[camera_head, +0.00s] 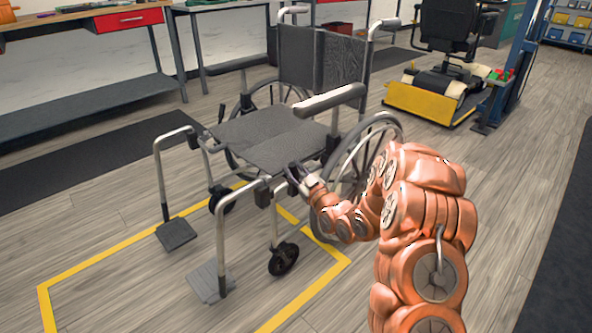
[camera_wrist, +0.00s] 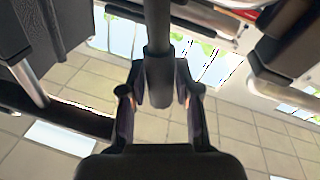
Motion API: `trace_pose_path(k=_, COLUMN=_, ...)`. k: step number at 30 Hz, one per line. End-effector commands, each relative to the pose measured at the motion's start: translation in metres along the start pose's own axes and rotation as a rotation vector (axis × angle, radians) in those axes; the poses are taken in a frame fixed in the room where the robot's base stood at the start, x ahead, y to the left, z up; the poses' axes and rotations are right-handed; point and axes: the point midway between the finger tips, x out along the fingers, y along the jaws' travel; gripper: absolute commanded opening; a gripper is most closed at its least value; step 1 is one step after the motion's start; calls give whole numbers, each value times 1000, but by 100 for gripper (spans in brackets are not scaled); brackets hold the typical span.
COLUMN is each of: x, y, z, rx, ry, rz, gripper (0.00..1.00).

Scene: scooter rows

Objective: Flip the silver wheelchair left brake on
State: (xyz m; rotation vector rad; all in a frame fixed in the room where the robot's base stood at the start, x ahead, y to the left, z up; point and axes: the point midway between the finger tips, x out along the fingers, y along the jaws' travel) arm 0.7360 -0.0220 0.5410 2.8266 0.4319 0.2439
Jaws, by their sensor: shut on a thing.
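The silver wheelchair (camera_head: 275,135) stands facing the camera, with a dark seat, silver tube frame and large rear wheels. My gripper (camera_head: 298,180) is at the front of the side wheel on the picture's right, beside the seat edge. In the wrist view my gripper (camera_wrist: 160,98) has its two fingers on either side of the dark rounded end of a lever (camera_wrist: 159,70), the left brake lever by its place, and is shut on it. In the head view the lever is hidden at the gripper, so its angle cannot be told.
The armrest (camera_head: 329,100) and the wheel (camera_head: 366,150) are close to my gripper. Footrests (camera_head: 176,234) stick out in front, inside yellow floor tape (camera_head: 100,270). A workbench (camera_head: 85,80) stands behind left, and a yellow-based scooter (camera_head: 430,97) behind right.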

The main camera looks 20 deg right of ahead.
Motion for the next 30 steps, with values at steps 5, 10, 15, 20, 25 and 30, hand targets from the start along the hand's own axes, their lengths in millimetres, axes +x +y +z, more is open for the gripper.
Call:
trace_pose_path(k=5, x=0, y=4, z=1, rx=-7, ry=-1, rz=9, gripper=0)
trace_pose_path(k=10, x=0, y=4, z=1, rx=-7, ry=-1, rz=10, gripper=0)
trace_pose_path(k=15, x=0, y=3, z=1, rx=-5, ry=-1, rz=7, gripper=46)
trace_pose_path(k=20, x=0, y=2, z=0, rx=-4, ry=0, rz=4, gripper=58)
trace_pose_path(k=25, x=1, y=-1, z=0, rx=-3, ry=1, rz=1, gripper=58)
trace_pose_path(k=30, x=-3, y=0, z=0, rx=-3, ry=0, rz=1, gripper=58)
